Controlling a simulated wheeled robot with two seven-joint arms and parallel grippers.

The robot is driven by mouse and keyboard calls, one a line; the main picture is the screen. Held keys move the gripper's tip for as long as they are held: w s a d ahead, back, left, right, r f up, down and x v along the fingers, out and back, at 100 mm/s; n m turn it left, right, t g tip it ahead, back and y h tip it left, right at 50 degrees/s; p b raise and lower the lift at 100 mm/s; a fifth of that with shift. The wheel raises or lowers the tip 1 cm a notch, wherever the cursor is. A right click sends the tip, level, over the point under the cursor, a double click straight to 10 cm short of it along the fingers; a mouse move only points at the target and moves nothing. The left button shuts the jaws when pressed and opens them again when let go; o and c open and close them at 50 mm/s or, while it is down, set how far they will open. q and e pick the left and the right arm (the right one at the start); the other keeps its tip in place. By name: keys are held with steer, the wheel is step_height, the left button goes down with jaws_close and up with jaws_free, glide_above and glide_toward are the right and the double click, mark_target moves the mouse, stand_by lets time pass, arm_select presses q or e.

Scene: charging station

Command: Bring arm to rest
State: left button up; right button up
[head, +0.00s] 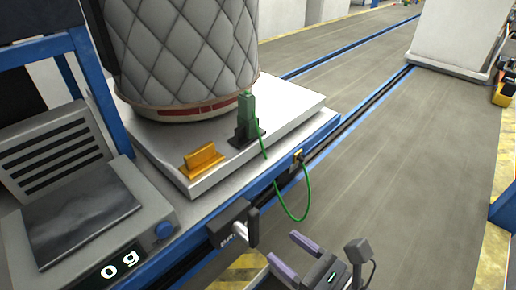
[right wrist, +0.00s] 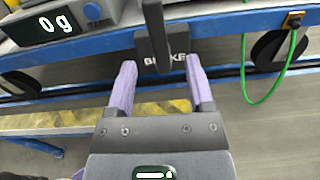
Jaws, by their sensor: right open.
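My right gripper (head: 290,255) shows at the bottom of the head view, in front of the blue-edged bench. Its two purple fingers are apart with nothing between them. In the right wrist view the fingers of this gripper (right wrist: 161,90) point at the dark brake block (right wrist: 180,45) with its lever; I cannot tell whether they touch it. The brake block also shows in the head view (head: 226,228), to the upper left of the gripper. My left gripper is in neither view.
A scale (head: 160,205) reading 0 g stands at the left. A white plate (head: 292,108) bears a quilted cylinder (head: 180,50), a green plug (head: 246,112) in a black holder and an orange block (head: 201,161). A green cable (head: 308,195) loops off the bench edge. The floor (head: 400,190) at right is clear.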

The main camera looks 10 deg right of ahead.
steer(key=d+f+m+h+p, duration=0.2)
steer(key=d+f+m+h, duration=0.35)
steer(key=f+m, duration=0.6)
steer(key=s+d+f+m+g+h+p, duration=0.1)
steer(key=s+d+f+m+g+h, duration=0.15)
steer(key=s+f+m, duration=0.35)
steer(key=s+d+f+m+g+h+p, duration=0.2)
steer(key=s+d+f+m+g, duration=0.15)
steer(key=f+m, duration=0.4)
arm_select(q)
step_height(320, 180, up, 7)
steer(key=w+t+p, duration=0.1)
steer(key=p, duration=0.1)
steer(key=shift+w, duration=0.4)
arm_select(e)
steer(key=s+f+m+g, duration=0.3)
steer(key=s+m, duration=0.4)
steer(key=s, duration=0.5)
steer(key=s+f+m+g+h, duration=0.1)
steer(key=s+f+m+g, duration=0.3)
steer(key=s, duration=0.8)
steer(key=m+g, duration=0.2)
steer(key=m, duration=0.1)
steer(key=shift+a+m, duration=0.2)
steer(key=shift+m, duration=0.2)
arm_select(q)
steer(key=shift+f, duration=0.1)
